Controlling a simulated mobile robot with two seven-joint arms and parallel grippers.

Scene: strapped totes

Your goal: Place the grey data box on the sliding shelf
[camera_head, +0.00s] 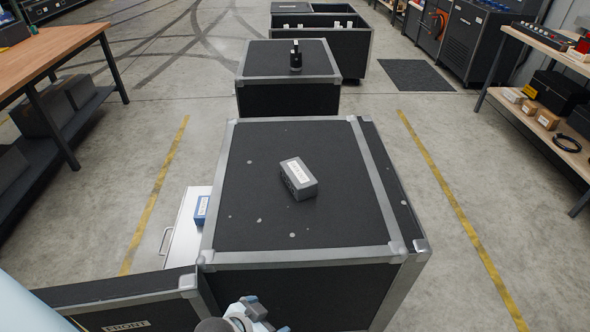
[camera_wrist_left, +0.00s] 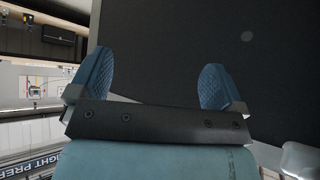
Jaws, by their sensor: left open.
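The grey data box (camera_head: 299,182), with a white label on top, lies at an angle on the lid of a large black case with metal edges. The sliding shelf (camera_head: 182,236) is a pale metal tray with a handle, sticking out from the left side of that case. A blue box (camera_head: 201,208) with a white label sits on it near the case. My left gripper (camera_head: 262,316) is at the bottom edge of the head view, by the case's near side and well short of the grey box. In the left wrist view (camera_wrist_left: 154,82) its blue fingers are wide apart and empty. My right gripper is not visible.
The black case (camera_head: 330,225) has a bare lid around the grey box. An open panel marked FRONT (camera_head: 120,300) juts left from its near corner. A smaller case (camera_head: 290,60) with a dark object on top stands behind. A wooden workbench (camera_head: 50,50) stands left, shelving right.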

